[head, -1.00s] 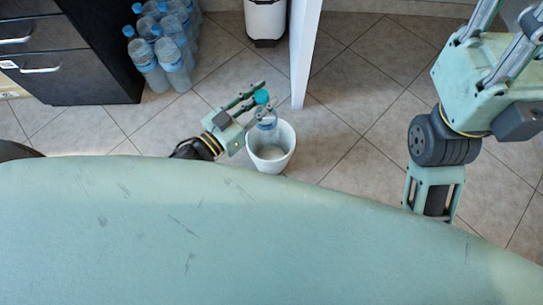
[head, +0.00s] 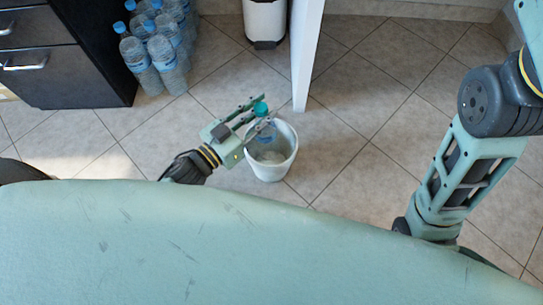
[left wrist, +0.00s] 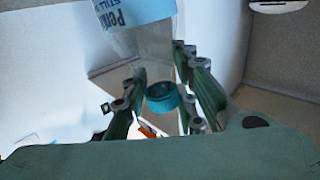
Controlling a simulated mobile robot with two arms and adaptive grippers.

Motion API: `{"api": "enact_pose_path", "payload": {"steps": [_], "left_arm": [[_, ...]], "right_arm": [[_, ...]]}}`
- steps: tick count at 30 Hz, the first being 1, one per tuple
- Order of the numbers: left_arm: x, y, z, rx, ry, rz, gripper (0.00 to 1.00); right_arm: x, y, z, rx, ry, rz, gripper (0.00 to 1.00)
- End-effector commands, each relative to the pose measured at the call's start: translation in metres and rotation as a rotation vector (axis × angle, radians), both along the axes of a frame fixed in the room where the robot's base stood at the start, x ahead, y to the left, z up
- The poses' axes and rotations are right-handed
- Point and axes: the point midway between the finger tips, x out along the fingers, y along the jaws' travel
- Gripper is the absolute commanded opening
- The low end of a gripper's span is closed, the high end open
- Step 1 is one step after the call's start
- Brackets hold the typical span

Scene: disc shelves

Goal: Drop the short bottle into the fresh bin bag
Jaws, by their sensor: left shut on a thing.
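The short bottle is clear, with a blue label and a teal cap (head: 260,108). In the head view its body (head: 268,140) hangs inside the mouth of a white bin (head: 272,174). My left gripper (head: 264,105) is shut on the bottle near its cap, at the bin's upper left rim. In the left wrist view the label (left wrist: 140,12) and cap (left wrist: 163,97) show, with a finger on each side. White walls surround it there. I cannot tell bag from bin inside. My right arm is at the right; its gripper is not in view.
A white door edge or panel (head: 305,60) stands just behind the bin. A white pedal bin (head: 264,20) is beyond it. Several water bottles (head: 165,55) stand by a dark drawer unit (head: 65,60) at upper left. The tiled floor right of the bin is clear.

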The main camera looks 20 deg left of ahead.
Motion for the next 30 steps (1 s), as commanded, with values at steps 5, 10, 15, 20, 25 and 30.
{"api": "enact_pose_path", "payload": {"steps": [5,10,15,20,25,30], "left_arm": [[0.0,0.0,-0.001,0.001,0.0,0.0,0.07],[0.0,0.0,-0.001,0.0,0.0,0.0,0.29],[0.0,0.0,-0.001,0.0,0.0,0.0,0.44],[0.0,0.0,-0.001,0.0,0.0,0.0,0.48],[-0.001,0.0,-0.001,0.0,0.001,0.0,0.48],[-0.013,0.007,-0.002,0.0,0.004,0.001,0.48]], "right_arm": [[-0.001,0.0,0.001,-0.001,-0.004,-0.001,0.4],[-0.001,0.0,0.001,0.0,-0.003,-0.001,0.4],[-0.001,0.0,0.001,0.0,-0.003,0.0,0.4],[-0.001,0.0,0.001,-0.001,-0.003,0.0,0.4],[-0.001,0.0,0.001,0.0,-0.004,-0.001,0.4],[-0.001,0.0,0.001,0.0,-0.003,-0.001,0.4]]}}
